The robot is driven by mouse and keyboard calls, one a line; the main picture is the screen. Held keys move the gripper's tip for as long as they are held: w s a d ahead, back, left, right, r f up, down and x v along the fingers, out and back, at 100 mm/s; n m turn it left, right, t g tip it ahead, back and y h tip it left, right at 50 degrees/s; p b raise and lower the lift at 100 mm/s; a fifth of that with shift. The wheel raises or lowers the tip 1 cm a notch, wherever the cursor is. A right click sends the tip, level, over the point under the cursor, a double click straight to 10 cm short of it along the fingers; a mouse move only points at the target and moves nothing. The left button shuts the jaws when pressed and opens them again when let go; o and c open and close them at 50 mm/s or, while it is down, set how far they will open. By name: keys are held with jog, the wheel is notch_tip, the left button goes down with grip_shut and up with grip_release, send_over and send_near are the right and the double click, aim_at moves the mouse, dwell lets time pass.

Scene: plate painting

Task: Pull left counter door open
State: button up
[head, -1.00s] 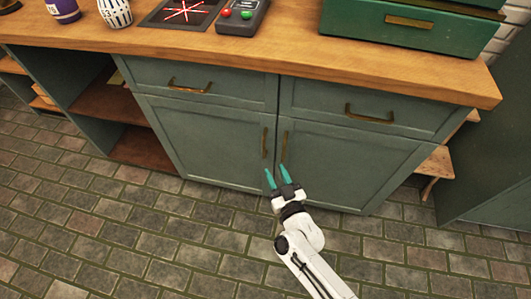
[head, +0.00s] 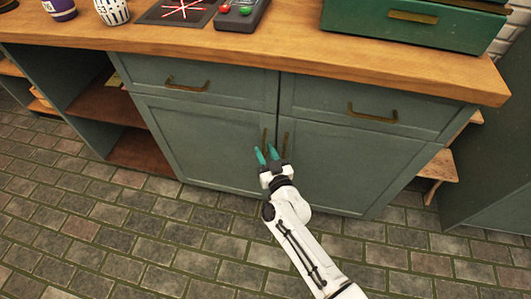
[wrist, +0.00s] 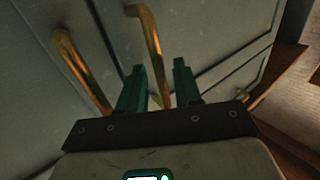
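The left counter door (head: 205,140) is a grey-green panel under the drawers, and it is closed. Its upright brass handle (head: 264,137) is by its right edge, just beyond my fingertips. My gripper (head: 266,155) is open, with two teal fingers pointing at the handle. In the wrist view, that handle (wrist: 148,30) passes between the open fingers (wrist: 158,80); I cannot tell whether they touch it. The right door's handle (head: 285,142) is just right of my gripper; it also shows left of the fingers in the wrist view (wrist: 80,65).
The right door (head: 345,165) is closed. Two closed drawers with brass handles (head: 187,86) (head: 372,115) are above. Open shelves (head: 108,100) lie to the left. The wooden countertop (head: 300,55) holds a green chest (head: 410,30). The tiled floor (head: 120,220) in front is clear.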

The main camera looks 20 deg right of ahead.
grip_shut()
dwell(0.5)
